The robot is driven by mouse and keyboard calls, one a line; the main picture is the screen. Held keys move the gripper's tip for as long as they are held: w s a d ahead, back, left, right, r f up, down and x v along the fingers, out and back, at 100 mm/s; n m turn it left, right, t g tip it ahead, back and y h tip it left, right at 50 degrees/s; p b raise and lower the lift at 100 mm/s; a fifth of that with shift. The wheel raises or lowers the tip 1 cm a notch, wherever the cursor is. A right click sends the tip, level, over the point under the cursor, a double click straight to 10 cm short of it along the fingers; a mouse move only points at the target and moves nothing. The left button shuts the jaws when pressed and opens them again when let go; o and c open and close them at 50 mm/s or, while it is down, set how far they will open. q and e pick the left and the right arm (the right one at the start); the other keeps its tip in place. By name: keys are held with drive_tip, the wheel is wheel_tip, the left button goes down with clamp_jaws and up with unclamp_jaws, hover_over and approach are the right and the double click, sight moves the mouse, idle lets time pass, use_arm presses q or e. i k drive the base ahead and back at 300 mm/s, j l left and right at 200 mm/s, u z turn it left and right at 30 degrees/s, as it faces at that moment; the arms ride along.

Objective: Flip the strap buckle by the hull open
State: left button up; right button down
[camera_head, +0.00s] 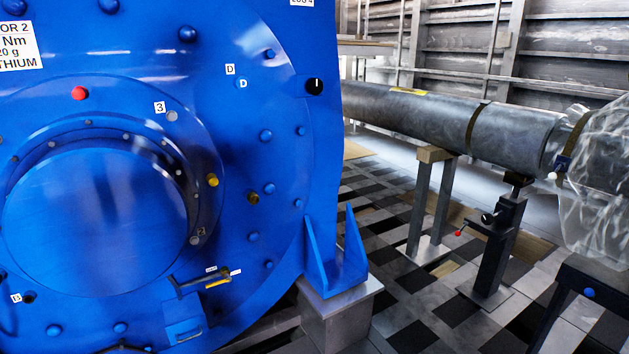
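A dark strap (573,139) runs around the right end of the long grey shaft (410,108), at the edge of a clear plastic wrap (601,185). A small dark-blue buckle (563,164) sits on this strap, with a pale knob (552,176) at its lower left. The buckle is too small to tell whether it is open or shut. A second dark strap (474,127) goes around the shaft farther left; no buckle shows on it. Neither of my grippers is in view.
A big blue motor housing (250,200) fills the left. A wooden-topped stand (432,195) and a dark jack stand (497,245) with a red-tipped handle are under the shaft. A dark frame (560,300) stands at the lower right. A ribbed grey wall (570,70) is behind.

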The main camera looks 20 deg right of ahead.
sight(552, 176)
drive_tip(key=i+l+z, duration=0.3)
drive_tip(key=i, duration=0.45)
drive_tip(key=i+l+z, duration=0.1)
drive_tip(key=i+z, duration=0.25)
drive_tip(key=i, duration=0.4)
drive_tip(key=i+l, duration=0.15)
drive_tip(key=l, duration=0.2)
drive_tip(key=i+l, duration=0.15)
drive_tip(key=l, duration=0.2)
drive_tip(key=i+l+z, duration=0.1)
drive_tip(key=l, duration=0.3)
drive_tip(key=i+l, duration=0.4)
drive_tip(key=l, duration=0.25)
drive_tip(key=l+z, duration=0.05)
